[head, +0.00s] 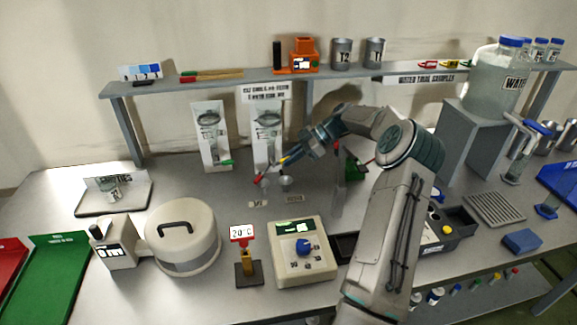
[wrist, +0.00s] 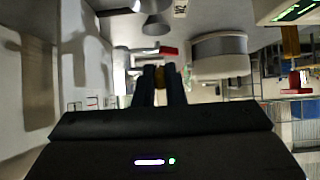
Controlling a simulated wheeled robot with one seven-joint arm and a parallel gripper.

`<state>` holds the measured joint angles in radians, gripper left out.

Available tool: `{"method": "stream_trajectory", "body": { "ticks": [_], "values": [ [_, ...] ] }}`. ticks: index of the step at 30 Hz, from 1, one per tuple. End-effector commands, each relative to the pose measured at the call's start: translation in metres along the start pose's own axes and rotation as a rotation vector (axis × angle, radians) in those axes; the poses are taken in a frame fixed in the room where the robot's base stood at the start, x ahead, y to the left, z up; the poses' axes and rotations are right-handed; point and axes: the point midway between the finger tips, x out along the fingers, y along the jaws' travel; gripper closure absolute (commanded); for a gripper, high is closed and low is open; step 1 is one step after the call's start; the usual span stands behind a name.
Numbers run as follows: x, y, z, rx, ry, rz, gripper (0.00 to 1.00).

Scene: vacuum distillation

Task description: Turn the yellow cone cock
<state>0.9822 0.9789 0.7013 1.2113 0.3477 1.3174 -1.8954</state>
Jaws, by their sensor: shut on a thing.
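The yellow cone cock (head: 284,160) is a small yellow piece in front of the right white backboard, in the middle of the table. My gripper (head: 289,158) reaches it from the upper right. In the wrist view my gripper (wrist: 160,88) has its two dark fingers close together, with the yellow-brown cock (wrist: 159,77) between their tips. The fingers hide most of the cock, so its angle cannot be told. A red handle (head: 259,179) sits just to the lower left, and it also shows in the wrist view (wrist: 169,51).
Small glassware and a metal funnel-like cup (head: 285,183) stand close below the gripper. A green handle (head: 226,162) is at the left backboard (head: 210,128). The shelf (head: 225,83) runs behind. A control box (head: 302,252) and a round lidded device (head: 182,235) stand in front.

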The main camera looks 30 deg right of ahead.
Motion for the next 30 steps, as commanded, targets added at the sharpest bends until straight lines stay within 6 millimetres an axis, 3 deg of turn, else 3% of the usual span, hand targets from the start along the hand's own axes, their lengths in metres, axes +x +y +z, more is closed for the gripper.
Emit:
{"method": "stream_trajectory", "body": {
  "ticks": [3,12,30],
  "values": [
    [0.0052,0.0007,0.0129,0.0,0.099,0.005,1.0],
    [0.0081,0.0005,0.0184,-0.001,0.278,0.003,1.0],
    [0.008,0.0004,0.018,0.0,0.361,0.002,1.0]
  ]
}}
